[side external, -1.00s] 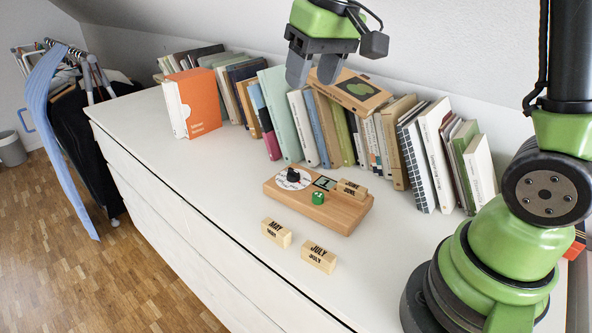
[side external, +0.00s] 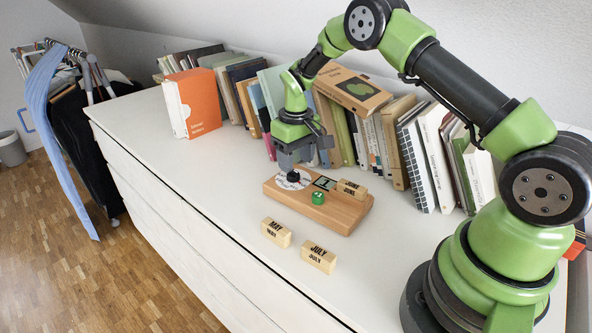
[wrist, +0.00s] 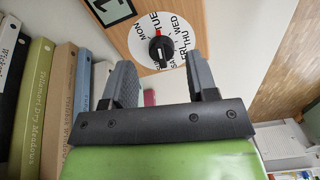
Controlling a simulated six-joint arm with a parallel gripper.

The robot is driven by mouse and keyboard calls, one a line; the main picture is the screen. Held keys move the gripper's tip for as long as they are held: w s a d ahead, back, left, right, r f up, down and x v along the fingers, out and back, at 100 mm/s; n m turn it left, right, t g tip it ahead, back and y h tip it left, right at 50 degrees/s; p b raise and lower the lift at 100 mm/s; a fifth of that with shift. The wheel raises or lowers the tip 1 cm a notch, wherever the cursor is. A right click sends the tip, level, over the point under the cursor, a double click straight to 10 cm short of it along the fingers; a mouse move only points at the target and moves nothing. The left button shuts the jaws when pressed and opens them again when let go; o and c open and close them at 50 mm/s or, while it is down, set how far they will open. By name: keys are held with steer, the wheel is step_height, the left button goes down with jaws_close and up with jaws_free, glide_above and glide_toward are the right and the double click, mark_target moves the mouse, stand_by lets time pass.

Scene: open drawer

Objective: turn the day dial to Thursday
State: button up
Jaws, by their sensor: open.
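The day dial is a white disc (wrist: 182,55) with printed day names and a black knob (wrist: 161,50) at its centre, set in a wooden board (side external: 335,212). In the wrist view a red mark on the knob's upper side points toward TUE; THU reads to its right. In the side view the disc (side external: 304,183) shows under my gripper (side external: 291,164). My gripper is open, pointing down just above the dial. In the wrist view the fingers (wrist: 161,82) are apart, with the knob in line with the gap between them. Whether they reach the knob's height is unclear.
The board also carries a number tile (side external: 324,183), a green cube (side external: 318,198) and a JUNE block (side external: 351,189). MAY (side external: 276,232) and JULY (side external: 318,257) blocks lie in front on the white dresser top (side external: 215,165). A row of books (side external: 345,135) stands behind.

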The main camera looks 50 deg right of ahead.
mark_target(296, 172)
steer(key=shift+f, duration=1.8)
steer(key=c, duration=0.8)
steer(key=shift+c, duration=0.2)
